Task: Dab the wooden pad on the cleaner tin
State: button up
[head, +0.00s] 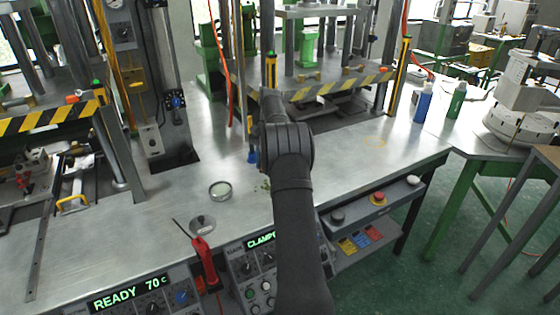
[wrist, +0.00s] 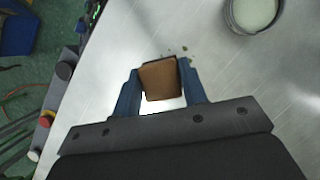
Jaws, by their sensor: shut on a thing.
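My gripper (wrist: 159,72) has two blue fingers shut on the brown wooden pad (wrist: 159,82), one finger on each side. In the head view my arm hides the pad, and only a blue bit of the gripper (head: 252,156) shows. The cleaner tin (head: 220,190) is a round, open tin with pale green contents on the metal table, left of my arm. It also shows in the wrist view (wrist: 254,12), cut off at the top right. The pad is apart from the tin, and its height above the table is hard to tell.
Small green crumbs (wrist: 181,51) lie on the table near the pad. A round grey disc (head: 203,222) and a red-handled tool (head: 204,258) are at the table's front edge. Presses with striped bars (head: 335,88) stand behind. The table (head: 150,215) left of the tin is clear.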

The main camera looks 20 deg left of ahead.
jog(key=s+a+m+y, duration=0.3)
jog(key=a+m, duration=0.4)
jog(key=m, duration=0.1)
jog(key=m+t+y, duration=0.2)
jog(key=m+t, duration=0.2)
jog(key=m, duration=0.6)
send_over(217, 190)
jog(key=d, duration=0.1)
jog(key=shift+w+d+f, duration=0.1)
jog(key=shift+f, duration=1.35)
jog(key=shift+w+d+f, duration=0.1)
jog(key=shift+f, duration=1.3)
jog(key=shift+s+f, duration=0.1)
jog(key=shift+f, duration=0.5)
notch_tip(217, 190, up, 7)
